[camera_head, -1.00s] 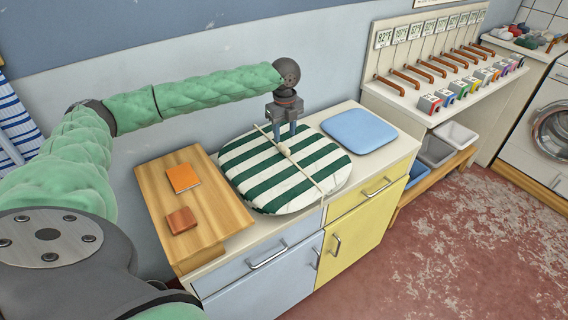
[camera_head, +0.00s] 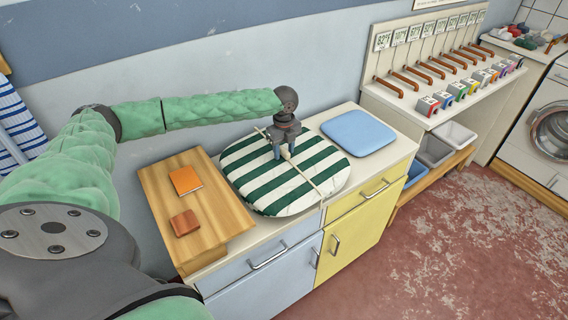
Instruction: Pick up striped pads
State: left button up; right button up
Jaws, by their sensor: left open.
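A round pad with green and white stripes (camera_head: 270,196) lies flat on the cabinet top (camera_head: 335,197). A thin pale rod (camera_head: 306,179) lies across it from upper left to lower right. My left gripper (camera_head: 284,156) points down over the upper middle of the pad, at the rod, with its fingers apart. I cannot tell whether the fingertips touch the pad or the rod. My right gripper is not in view.
A wooden board (camera_head: 225,207) left of the pad carries an orange block (camera_head: 185,180) and a brown block (camera_head: 185,222). A blue square pad (camera_head: 358,132) lies to the right. A shelf with levers (camera_head: 410,82) and grey bins (camera_head: 433,150) stands farther right.

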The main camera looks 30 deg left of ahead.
pick_arm(q)
grip_shut()
jog(key=shift+r, duration=0.1)
dwell(1.2)
